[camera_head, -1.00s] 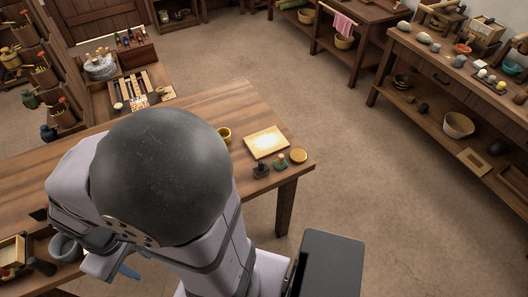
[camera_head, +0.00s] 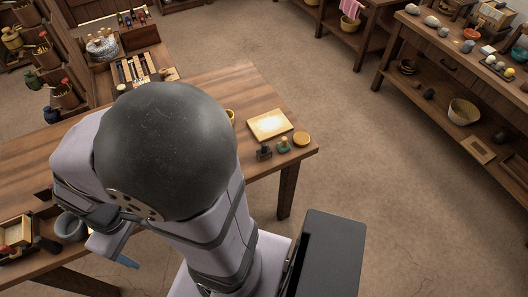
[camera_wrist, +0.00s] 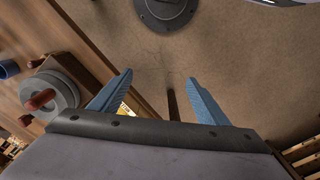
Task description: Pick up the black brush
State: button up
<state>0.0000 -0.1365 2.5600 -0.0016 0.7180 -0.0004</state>
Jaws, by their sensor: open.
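I cannot make out the black brush for certain in either view. A small dark object (camera_head: 264,153) stands on the wooden table near its right end, and another dark object (camera_head: 46,244) lies beside a small wooden box at lower left; both are too small to identify. My gripper (camera_wrist: 164,88) is open in the wrist view, its blue fingers wide apart over the floor with nothing held. In the head view only a bit of a blue finger (camera_head: 128,262) shows below my arm, off the table's near side.
The table (camera_head: 215,88) also carries a pale board (camera_head: 270,124), a round yellow-brown disc (camera_head: 301,139), a green-based piece (camera_head: 283,146) and a grey bowl (camera_head: 70,226). In the wrist view a grey round stone with a red-brown handle (camera_wrist: 48,96) is left of my fingers. My arm hides the table's middle.

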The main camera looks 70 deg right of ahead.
jog(key=m+b, duration=0.4)
jog(key=m, duration=0.4)
send_over(264, 145)
jog(key=f, duration=0.8)
jog(key=shift+s+d+f, duration=0.1)
jog(key=shift+d+f, duration=0.15)
jog(key=shift+d, duration=0.15)
jog(key=n, duration=0.4)
jog(key=shift+a, duration=0.25)
jog(key=shift+f+p, duration=1.1)
jog(key=shift+f, duration=2.55)
